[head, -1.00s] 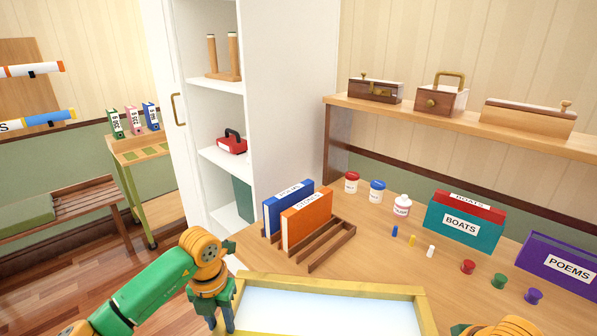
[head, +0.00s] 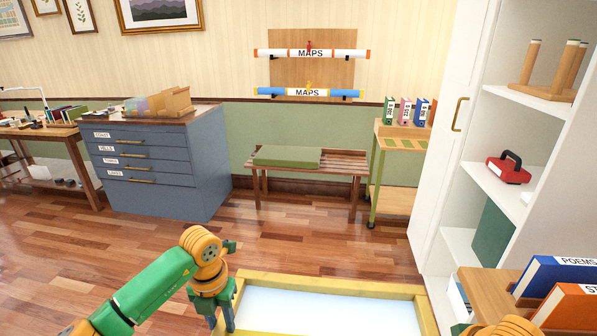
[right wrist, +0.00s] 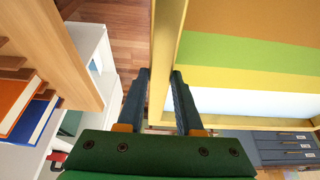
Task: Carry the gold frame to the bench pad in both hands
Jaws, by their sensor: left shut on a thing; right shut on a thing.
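The gold frame (head: 330,283), a yellow rim around a pale pane, is at the bottom centre of the head view, its near part cut off. My left gripper (head: 222,315) is shut on its left side. My right gripper (right wrist: 160,92) is shut on the rim on the other side in the right wrist view, which also shows the frame (right wrist: 172,45) with striped colours inside. In the head view only a bit of my right arm shows at the bottom. The green bench pad (head: 287,156) lies on the left part of a slatted wooden bench (head: 340,166) against the far wall, beyond the frame.
Wooden floor (head: 300,235) lies clear between the frame and the bench. A blue drawer cabinet (head: 155,172) stands left of the bench, a wooden cart (head: 400,160) right of it. A white shelf unit (head: 470,150) and the desk with binders (head: 565,275) are close on the right.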

